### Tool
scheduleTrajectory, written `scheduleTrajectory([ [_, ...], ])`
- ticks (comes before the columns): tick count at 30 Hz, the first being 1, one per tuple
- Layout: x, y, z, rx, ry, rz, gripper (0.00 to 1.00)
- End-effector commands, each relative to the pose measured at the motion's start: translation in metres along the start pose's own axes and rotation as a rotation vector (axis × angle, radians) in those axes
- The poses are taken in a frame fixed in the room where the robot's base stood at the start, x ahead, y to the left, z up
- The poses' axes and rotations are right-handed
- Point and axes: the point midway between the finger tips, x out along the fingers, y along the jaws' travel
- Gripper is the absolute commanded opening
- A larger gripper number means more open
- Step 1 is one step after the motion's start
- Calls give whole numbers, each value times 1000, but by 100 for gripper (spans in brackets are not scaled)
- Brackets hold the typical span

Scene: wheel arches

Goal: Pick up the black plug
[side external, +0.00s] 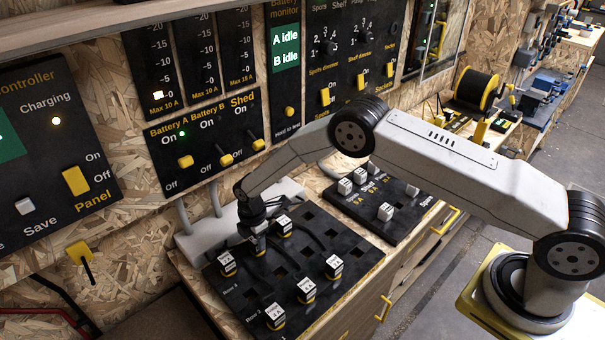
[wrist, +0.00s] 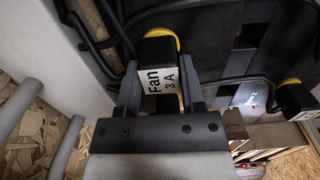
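The plug between my fingers is black with a yellow ring and a white label reading "Fan 3 A" (wrist: 158,78). In the side view my gripper (side external: 256,238) points down at the back of the black socket panel (side external: 325,225), and the plug's lower part (side external: 259,249) shows beneath it. In the wrist view my gripper (wrist: 160,88) has one finger on each side of the plug, with no clear gap. I cannot tell whether the plug is seated in a socket. Several similar plugs stand on the panel, including one (side external: 227,263) left of my gripper.
Another plug (side external: 284,226) stands close to the right of my gripper. Dark cables cross the panel's back. A second panel with white-topped plugs (side external: 385,212) lies to the right. Switch panels (side external: 205,135) cover the wall behind. Several empty square sockets show.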

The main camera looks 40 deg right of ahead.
Motion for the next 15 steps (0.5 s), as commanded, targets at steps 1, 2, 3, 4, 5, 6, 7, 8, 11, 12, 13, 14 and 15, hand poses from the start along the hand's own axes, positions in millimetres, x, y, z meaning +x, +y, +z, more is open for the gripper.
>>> scheduleTrajectory([
  [1,0,0,0,0,0,0,15],
  [2,0,0,0,0,0,0,5],
  [3,0,0,0,0,0,0,0],
  [4,0,0,0,0,0,0,0],
  [5,0,0,0,0,0,0,0],
  [6,0,0,0,0,0,0,0],
  [7,0,0,0,0,0,0,0],
  [8,0,0,0,0,0,0,0],
  [11,0,0,0,0,0,0,0],
  [12,-1,0,0,0,0,0,0],
  [13,-1,0,0,0,0,0,0],
  [14,-2,0,0,0,0,0,0],
  [15,-3,0,0,0,0,0,0],
])
